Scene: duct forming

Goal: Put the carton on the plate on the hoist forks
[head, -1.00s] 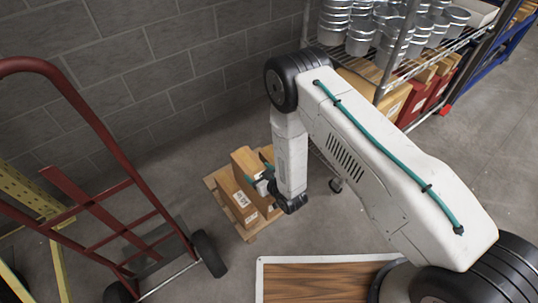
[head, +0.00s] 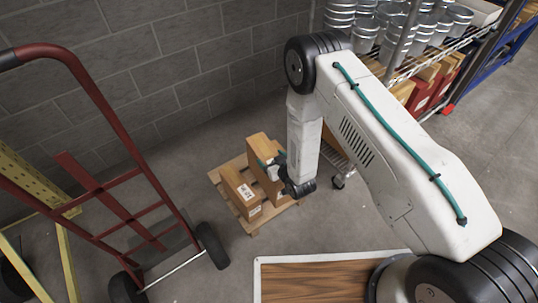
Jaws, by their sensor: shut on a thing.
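My gripper (head: 275,166) is low at the end of my arm, at the right side of the pallet. It is shut on a tall brown carton (head: 259,150), which stands upright over the wooden pallet (head: 225,178). I cannot tell whether the carton's bottom touches the pallet. My gripper and arm hide part of its right side. A second brown carton (head: 237,190) with a white label sits on the pallet, in front and to the left. I cannot make out the hoist forks or their plate for certain.
A red hand truck (head: 118,180) with black wheels stands at the left, beside a yellow perforated frame (head: 38,178). A grey block wall (head: 180,60) is behind the pallet. A wire shelf (head: 400,72) with metal buckets and boxes is at the upper right. Bare floor lies around the pallet.

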